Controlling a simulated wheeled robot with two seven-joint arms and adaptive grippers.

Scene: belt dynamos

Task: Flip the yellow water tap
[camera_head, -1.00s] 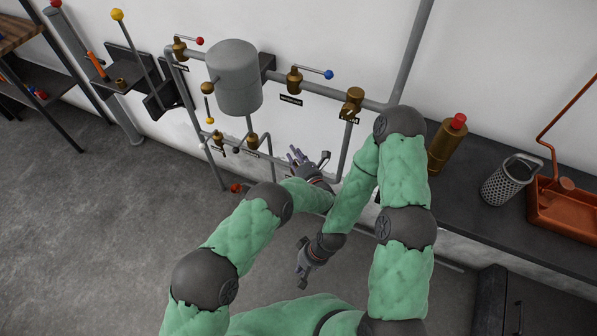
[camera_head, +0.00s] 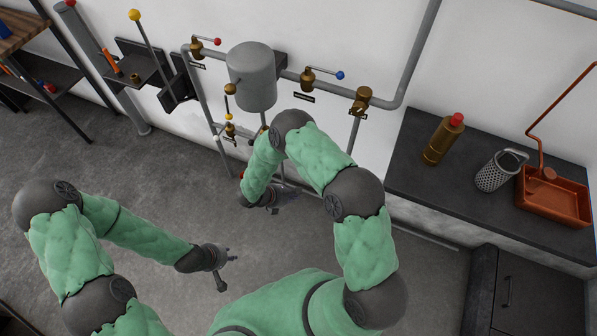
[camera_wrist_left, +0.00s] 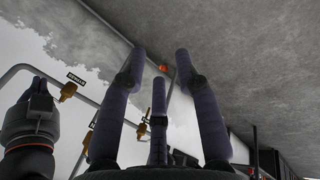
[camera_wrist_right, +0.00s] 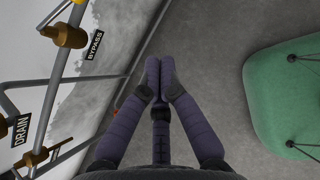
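The yellow water tap is a brass valve (camera_head: 230,89) on the wall piping, left of the grey tank. Its yellow ball knob (camera_head: 229,117) hangs below it. My left gripper (camera_head: 222,258) is low over the floor, in front of and well apart from the tap. Its fingers (camera_wrist_left: 160,60) are spread open and empty in the left wrist view. My right gripper (camera_head: 270,207) is below the tap, near the lower pipes and apart from them, partly hidden by its forearm. In the right wrist view its fingertips (camera_wrist_right: 160,68) are together with nothing between them.
A grey tank (camera_head: 251,76) stands among pipes with red- (camera_head: 217,41) and blue-knobbed (camera_head: 339,75) valves. A yellow-balled lever (camera_head: 134,15) stands on a black bracket further left. Open floor lies left.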

